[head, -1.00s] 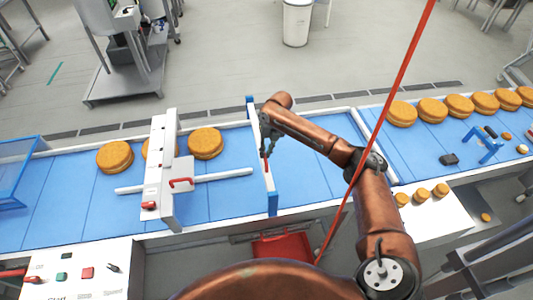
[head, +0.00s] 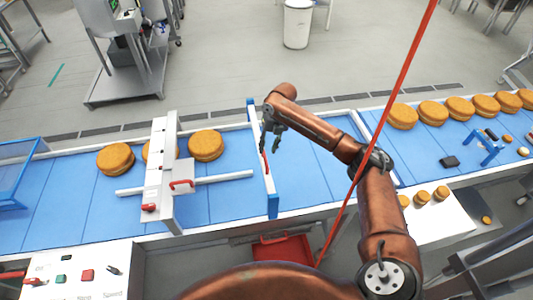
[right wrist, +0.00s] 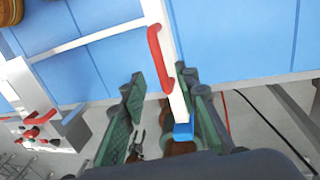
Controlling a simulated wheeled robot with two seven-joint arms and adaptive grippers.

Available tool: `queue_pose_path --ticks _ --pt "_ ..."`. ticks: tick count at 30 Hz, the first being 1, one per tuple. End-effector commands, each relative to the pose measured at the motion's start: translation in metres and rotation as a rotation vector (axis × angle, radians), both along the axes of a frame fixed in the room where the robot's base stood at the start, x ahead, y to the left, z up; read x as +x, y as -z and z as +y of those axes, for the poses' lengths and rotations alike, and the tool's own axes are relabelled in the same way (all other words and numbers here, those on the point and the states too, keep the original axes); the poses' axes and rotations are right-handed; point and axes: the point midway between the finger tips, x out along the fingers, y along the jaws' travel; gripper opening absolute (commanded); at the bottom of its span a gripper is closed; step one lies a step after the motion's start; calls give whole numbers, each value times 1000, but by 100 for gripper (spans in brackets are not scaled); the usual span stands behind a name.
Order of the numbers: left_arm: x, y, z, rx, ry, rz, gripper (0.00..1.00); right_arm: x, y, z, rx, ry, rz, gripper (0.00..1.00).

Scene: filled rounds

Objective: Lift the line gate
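The line gate (head: 257,143) is a white bar with blue ends that spans the blue belt. It looks lowered, and its red handle (head: 265,162) is on the bar's middle. In the right wrist view the red handle (right wrist: 160,58) stands out from the white gate bar (right wrist: 177,104), which has a blue end. My right gripper (head: 272,146) is over the gate, close to the handle. In the right wrist view its green-padded fingers (right wrist: 165,108) are spread apart, with the handle beyond the tips and nothing held. My left gripper is not in view.
A white frame (head: 158,165) with a red handle crosses the belt on the left, with filled rounds (head: 205,145) beside it. More rounds (head: 402,116) line the right belt. A red bin (head: 285,247) is below. A red cable crosses the head view.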

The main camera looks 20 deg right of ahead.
Motion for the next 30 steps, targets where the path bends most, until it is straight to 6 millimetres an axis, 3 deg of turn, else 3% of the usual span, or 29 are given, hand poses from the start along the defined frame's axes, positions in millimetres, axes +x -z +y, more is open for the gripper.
queue_pose_path --ticks 6,12,30 --pt "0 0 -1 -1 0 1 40 -1 -45 -9 -2 1 -3 29" --pt "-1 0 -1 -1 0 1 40 -2 -68 -14 0 0 0 29" --pt "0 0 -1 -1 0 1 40 -2 -73 -15 0 0 0 29"
